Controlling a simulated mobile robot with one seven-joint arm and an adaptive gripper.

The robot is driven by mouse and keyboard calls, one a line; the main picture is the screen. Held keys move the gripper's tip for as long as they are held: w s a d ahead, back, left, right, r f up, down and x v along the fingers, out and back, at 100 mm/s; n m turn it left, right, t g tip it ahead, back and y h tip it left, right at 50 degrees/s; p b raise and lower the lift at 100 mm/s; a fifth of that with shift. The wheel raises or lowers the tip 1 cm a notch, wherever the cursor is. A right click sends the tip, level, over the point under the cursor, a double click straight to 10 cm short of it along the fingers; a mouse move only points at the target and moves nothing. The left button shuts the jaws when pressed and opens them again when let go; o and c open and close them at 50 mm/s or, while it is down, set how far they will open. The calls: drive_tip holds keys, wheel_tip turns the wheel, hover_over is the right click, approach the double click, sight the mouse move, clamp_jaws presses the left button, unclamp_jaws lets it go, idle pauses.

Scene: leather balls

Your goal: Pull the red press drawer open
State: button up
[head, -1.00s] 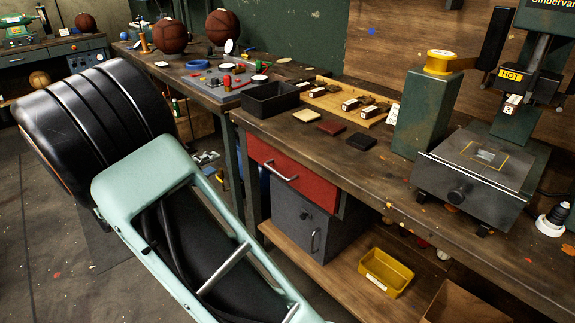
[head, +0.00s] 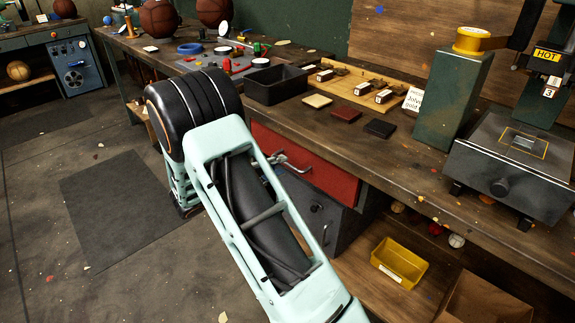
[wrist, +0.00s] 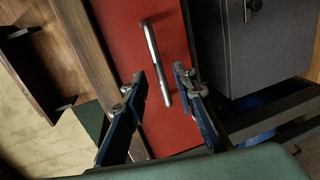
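The red drawer (head: 335,182) is under the left part of the workbench, and its front looks flush with the bench frame. Its metal bar handle (head: 297,165) shows just right of my arm. In the wrist view the red drawer front (wrist: 118,35) fills the middle, with the handle (wrist: 153,55) running down across it. My gripper (wrist: 160,75) is open. Its two blue-sided fingers are on either side of the handle's lower part, with gaps visible; I cannot tell how far they are from the drawer face. In the head view my arm hides most of the gripper.
A grey cabinet (head: 325,218) is below the drawer, with its own handle. A yellow bin (head: 399,268) sits on the lower shelf. A black tray (head: 277,84) and a press (head: 515,170) stand on the bench. Open floor lies to the left (head: 60,260).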

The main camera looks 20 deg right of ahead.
sight(287, 164)
drive_tip(key=shift+x, duration=2.15)
drive_tip(key=shift+c, duration=0.4)
clamp_jaws()
